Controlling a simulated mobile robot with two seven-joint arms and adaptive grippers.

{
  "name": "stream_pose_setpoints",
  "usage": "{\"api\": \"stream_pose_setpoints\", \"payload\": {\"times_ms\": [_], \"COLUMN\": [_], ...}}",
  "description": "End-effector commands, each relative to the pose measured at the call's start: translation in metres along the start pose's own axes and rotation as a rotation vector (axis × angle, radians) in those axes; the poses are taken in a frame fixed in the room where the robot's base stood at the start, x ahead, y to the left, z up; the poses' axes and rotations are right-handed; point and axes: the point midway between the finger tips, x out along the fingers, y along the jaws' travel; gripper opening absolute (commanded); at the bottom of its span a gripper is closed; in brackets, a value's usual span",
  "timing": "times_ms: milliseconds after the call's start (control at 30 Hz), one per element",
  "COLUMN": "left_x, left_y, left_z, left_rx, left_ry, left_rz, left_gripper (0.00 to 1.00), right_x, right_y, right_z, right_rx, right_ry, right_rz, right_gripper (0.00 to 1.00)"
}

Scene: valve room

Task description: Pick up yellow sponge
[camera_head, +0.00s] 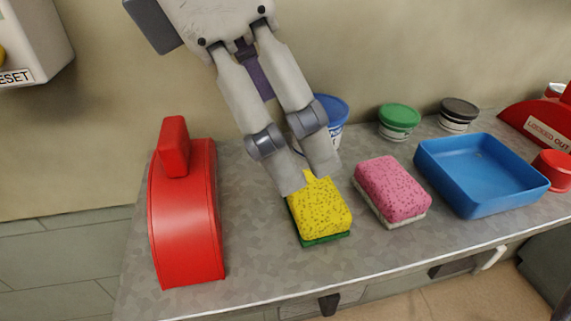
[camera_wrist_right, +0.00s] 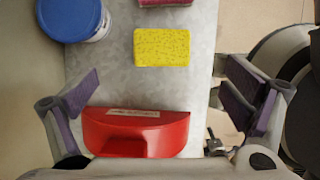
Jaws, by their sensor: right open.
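The yellow sponge (camera_head: 320,213) with a green underside lies flat on the grey counter. It also shows in the right wrist view (camera_wrist_right: 162,47), near the top middle. My right gripper (camera_head: 307,176) reaches down from the top in the head view, and its fingertips overlap the sponge's far edge in the picture. In the right wrist view my right gripper (camera_wrist_right: 161,92) is wide open and empty. The sponge there lies beyond the fingertips, not between them. My left gripper is in neither view.
A red lockout box (camera_head: 188,215) stands left of the sponge and shows low in the wrist view (camera_wrist_right: 135,133). A pink sponge (camera_head: 391,188) lies close to the right, then a blue tray (camera_head: 485,203). A blue-lidded tub (camera_head: 332,107) stands behind the gripper.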

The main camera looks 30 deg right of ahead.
Motion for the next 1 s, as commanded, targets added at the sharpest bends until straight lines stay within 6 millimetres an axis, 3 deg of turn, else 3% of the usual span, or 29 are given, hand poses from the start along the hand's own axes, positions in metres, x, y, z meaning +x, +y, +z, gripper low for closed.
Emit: {"api": "stream_pose_setpoints", "payload": {"times_ms": [100, 500, 800, 1000], "left_x": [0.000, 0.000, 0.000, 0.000], "left_y": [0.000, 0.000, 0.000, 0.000], "left_z": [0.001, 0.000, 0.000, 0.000], "left_rx": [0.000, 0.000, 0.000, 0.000], "left_ry": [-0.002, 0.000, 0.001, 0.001], "left_rz": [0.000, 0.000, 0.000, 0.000], "left_gripper": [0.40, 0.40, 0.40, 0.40], "right_x": [0.028, 0.094, 0.105, 0.105], "right_y": [-0.001, 0.005, 0.005, 0.005], "right_z": [0.000, -0.005, -0.005, -0.005], "right_rx": [-0.003, -0.002, 0.001, 0.001], "right_ry": [-0.001, 0.000, 0.002, 0.002], "right_rz": [-0.004, -0.005, 0.000, -0.001], "right_gripper": [0.94, 0.94, 0.94, 0.56]}}
